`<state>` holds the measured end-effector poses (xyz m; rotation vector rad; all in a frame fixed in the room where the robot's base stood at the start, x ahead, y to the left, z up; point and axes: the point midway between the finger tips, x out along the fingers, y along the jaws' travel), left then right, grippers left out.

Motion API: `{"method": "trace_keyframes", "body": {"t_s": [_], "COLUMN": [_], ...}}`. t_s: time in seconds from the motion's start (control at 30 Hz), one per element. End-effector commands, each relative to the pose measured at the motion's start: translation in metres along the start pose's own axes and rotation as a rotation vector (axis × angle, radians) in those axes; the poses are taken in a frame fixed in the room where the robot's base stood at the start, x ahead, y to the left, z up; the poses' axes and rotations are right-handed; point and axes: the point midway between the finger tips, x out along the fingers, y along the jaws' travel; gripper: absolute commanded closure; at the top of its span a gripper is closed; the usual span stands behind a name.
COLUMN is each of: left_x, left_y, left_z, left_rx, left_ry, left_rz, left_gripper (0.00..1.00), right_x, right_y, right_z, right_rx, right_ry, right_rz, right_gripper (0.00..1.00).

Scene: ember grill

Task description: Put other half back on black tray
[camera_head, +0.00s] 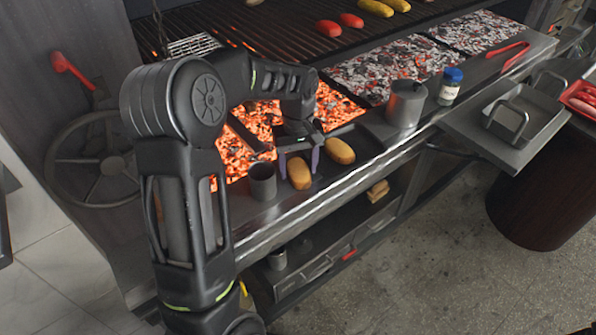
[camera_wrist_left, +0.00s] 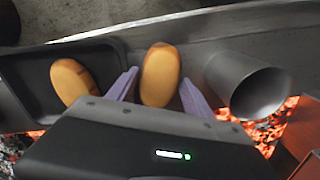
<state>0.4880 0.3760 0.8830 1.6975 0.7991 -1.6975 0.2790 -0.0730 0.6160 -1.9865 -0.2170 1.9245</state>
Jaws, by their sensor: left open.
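My left gripper (camera_head: 299,163) is open and points down over the front ledge of the grill. A golden bun half (camera_head: 299,173) is between its fingers; the left wrist view shows this bun half (camera_wrist_left: 160,75) with a gap to the fingers. It appears to rest on the ledge, just outside the black tray (camera_wrist_left: 28,95). The other bun half (camera_head: 340,150) lies in the black tray, and it also shows in the left wrist view (camera_wrist_left: 71,80). My gripper body hides part of the tray. My right gripper is not in view.
A grey metal cup (camera_head: 262,182) stands on the ledge left of the gripper, close to its finger. Glowing coals (camera_head: 340,108) lie behind. A metal pot (camera_head: 406,103) and a blue-capped jar (camera_head: 450,86) stand farther right. The ledge's front edge drops to a lower shelf.

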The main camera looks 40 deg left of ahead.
Motion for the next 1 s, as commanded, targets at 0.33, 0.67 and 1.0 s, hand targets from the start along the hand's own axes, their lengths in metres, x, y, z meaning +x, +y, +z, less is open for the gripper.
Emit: {"method": "trace_keyframes", "body": {"t_s": [0.33,0.67,1.0], "left_x": [0.000,0.000,-0.015], "left_y": [0.000,0.000,0.001], "left_z": [0.000,0.000,-0.001], "left_rx": [0.000,0.000,0.000], "left_ry": [0.000,0.000,0.003], "left_rz": [0.000,0.000,0.002], "left_gripper": [0.65,0.92,0.92], "right_x": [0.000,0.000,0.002], "right_y": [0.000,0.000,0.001], "right_z": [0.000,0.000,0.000], "right_rx": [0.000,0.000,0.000], "right_ry": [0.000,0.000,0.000], "right_rz": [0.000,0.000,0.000], "right_gripper": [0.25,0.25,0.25]}}
